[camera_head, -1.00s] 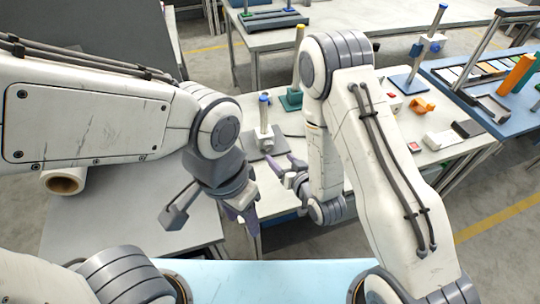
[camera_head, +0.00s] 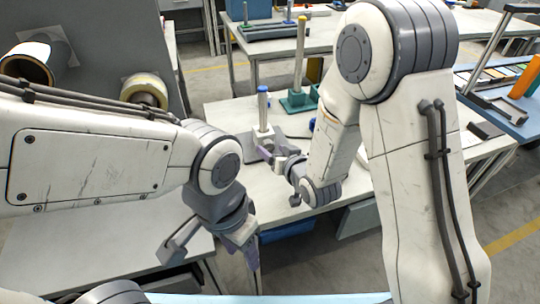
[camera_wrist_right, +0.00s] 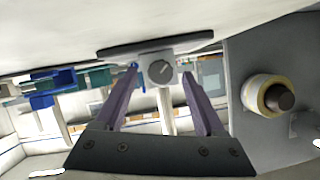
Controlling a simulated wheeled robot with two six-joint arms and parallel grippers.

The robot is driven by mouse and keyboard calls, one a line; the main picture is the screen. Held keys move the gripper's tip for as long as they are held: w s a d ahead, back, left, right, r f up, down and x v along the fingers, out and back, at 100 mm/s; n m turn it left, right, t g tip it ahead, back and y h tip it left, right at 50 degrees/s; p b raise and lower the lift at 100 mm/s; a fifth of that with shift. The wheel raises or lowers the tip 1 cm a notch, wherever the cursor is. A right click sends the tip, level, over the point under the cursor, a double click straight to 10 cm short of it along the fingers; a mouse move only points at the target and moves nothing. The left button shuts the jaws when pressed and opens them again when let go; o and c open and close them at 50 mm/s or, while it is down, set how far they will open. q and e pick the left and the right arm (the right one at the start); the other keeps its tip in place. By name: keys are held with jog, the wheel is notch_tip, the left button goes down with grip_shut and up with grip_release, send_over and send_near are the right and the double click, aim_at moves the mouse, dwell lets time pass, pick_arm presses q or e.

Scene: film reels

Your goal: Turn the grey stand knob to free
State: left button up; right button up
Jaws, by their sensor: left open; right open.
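The grey stand has an upright post with a blue cap (camera_head: 262,106) on the work table. Its base is partly hidden by my right gripper (camera_head: 270,150). In the right wrist view the picture is turned over, and the round grey stand knob (camera_wrist_right: 160,71), with a pale line across its face, sits on a light block. The right gripper (camera_wrist_right: 160,95) is open and empty, with the knob showing between its two purple fingers; contact cannot be told. My left gripper (camera_head: 243,248) is open and empty, low in front of the table.
A green stand (camera_head: 298,101) with a tall post is just behind the grey one. A dark panel at the left carries a cream reel (camera_head: 147,91), also in the right wrist view (camera_wrist_right: 268,95). A blue tray (camera_head: 510,106) is at the right. My right arm hides part of the table.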

jog(key=shift+w+a+f, duration=0.2)
jog(key=shift+w+a, duration=0.1)
jog(key=shift+w, duration=0.3)
grip_shut()
jog(key=shift+a, duration=0.25)
jog(key=shift+d, duration=0.2)
jog(key=shift+a+n+h+b, duration=0.15)
jog(key=shift+n+h+b, duration=0.35)
jog(key=shift+n, duration=0.3)
jog(key=shift+a+n+t+h, duration=0.1)
jog(key=shift+n+t+h, duration=0.35)
jog(key=shift+n, duration=0.35)
jog(key=n+t+h, duration=0.1)
jog(key=n+h, duration=0.1)
jog(key=n, duration=0.1)
jog(key=shift+s+a, duration=0.1)
jog(key=shift+n+h, duration=0.25)
jog(key=shift+n, duration=0.05)
